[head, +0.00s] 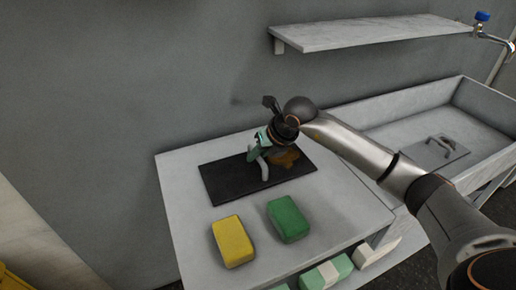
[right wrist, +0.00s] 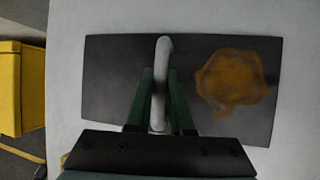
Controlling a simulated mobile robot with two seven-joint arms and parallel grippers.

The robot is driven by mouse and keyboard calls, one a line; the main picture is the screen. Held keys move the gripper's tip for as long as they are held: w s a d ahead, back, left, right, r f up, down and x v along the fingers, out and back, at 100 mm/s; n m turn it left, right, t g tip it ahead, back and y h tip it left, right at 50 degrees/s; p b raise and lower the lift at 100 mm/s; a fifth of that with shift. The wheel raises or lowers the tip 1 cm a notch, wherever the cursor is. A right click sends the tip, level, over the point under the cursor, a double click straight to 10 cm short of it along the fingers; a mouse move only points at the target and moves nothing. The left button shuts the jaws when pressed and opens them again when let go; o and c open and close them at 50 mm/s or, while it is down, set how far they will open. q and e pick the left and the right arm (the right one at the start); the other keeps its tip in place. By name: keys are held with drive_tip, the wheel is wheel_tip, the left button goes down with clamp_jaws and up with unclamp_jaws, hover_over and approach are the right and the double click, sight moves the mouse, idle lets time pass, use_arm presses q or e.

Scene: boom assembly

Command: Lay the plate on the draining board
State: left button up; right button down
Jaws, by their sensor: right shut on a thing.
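A dark rectangular plate (head: 224,182) with a pale upright handle and a brown-orange stain appears to lie flat on the light grey board (head: 185,215) left of the basin. It also fills the middle of the right wrist view (right wrist: 110,80). My right gripper (head: 264,158) comes down over the plate from the right. Its green fingers (right wrist: 160,100) stand on both sides of the pale handle (right wrist: 161,70) and are shut on it. The gripper hides part of the handle and plate in the head view. My left gripper is not in view.
A yellow block (head: 232,241) and a green block (head: 288,219) lie in front of the plate. A basin (head: 400,105) at the right holds a grey handled plate (head: 432,153). A wall shelf (head: 370,35) is above, beside a blue-topped tap (head: 482,17).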

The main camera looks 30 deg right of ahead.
drive_tip(key=c, duration=1.2)
unclamp_jaws()
drive_tip(key=o, duration=0.4)
drive_tip(key=shift+s+r, duration=0.1)
drive_tip(key=shift+r, duration=0.05)
drive_tip(key=v, duration=1.1)
drive_tip(key=shift+s+r, duration=0.15)
drive_tip(key=shift+r, duration=0.2)
drive_tip(key=shift+d, duration=0.15)
